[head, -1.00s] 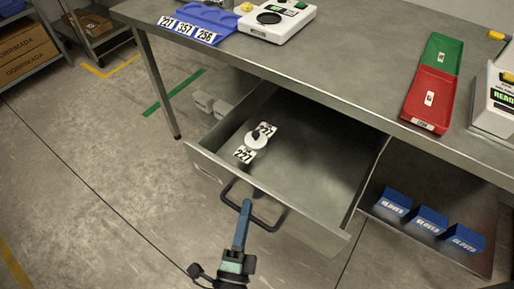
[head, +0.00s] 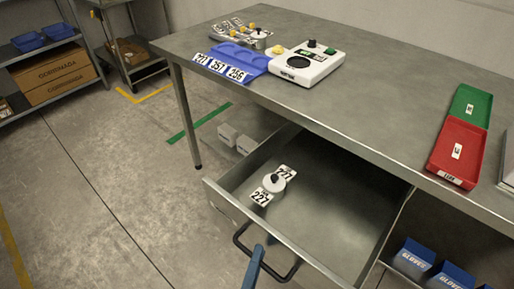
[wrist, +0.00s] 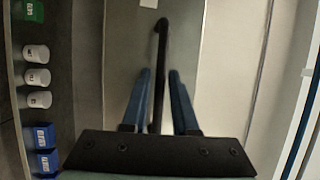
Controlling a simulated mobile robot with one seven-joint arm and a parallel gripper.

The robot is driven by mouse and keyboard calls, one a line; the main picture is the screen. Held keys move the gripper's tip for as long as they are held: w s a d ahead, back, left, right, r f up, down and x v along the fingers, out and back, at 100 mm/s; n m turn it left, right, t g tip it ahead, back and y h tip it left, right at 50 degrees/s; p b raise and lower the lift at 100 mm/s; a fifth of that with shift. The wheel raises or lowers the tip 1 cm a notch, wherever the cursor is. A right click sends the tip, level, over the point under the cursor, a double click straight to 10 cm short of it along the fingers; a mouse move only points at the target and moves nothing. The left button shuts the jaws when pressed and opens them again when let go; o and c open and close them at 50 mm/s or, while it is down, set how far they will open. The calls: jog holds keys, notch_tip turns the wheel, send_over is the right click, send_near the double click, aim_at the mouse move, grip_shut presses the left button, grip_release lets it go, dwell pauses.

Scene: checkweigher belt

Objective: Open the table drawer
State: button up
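The table drawer (head: 240,205) is pulled well out from under the metal table (head: 390,130), and its inside is visible. Its black bar handle (head: 294,266) is on the front panel; the handle also shows in the wrist view (wrist: 161,42). My gripper (wrist: 159,72) has its two blue fingers on either side of the handle bar, with a narrow gap showing beside the bar. A blue finger also shows at the handle in the head view. A white, black-knobbed weight (head: 274,183) and tags marked 227 lie in the drawer.
A blue tray (head: 240,58), a white scale (head: 325,62) and red (head: 460,150) and green (head: 470,106) trays stand on the tabletop. Blue glove boxes (head: 415,256) sit on a shelf below right.

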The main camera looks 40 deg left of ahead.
jog(key=v, duration=1.2)
jog(key=shift+s, duration=0.4)
jog(key=shift+d+f, duration=0.15)
jog(key=shift+f, duration=0.05)
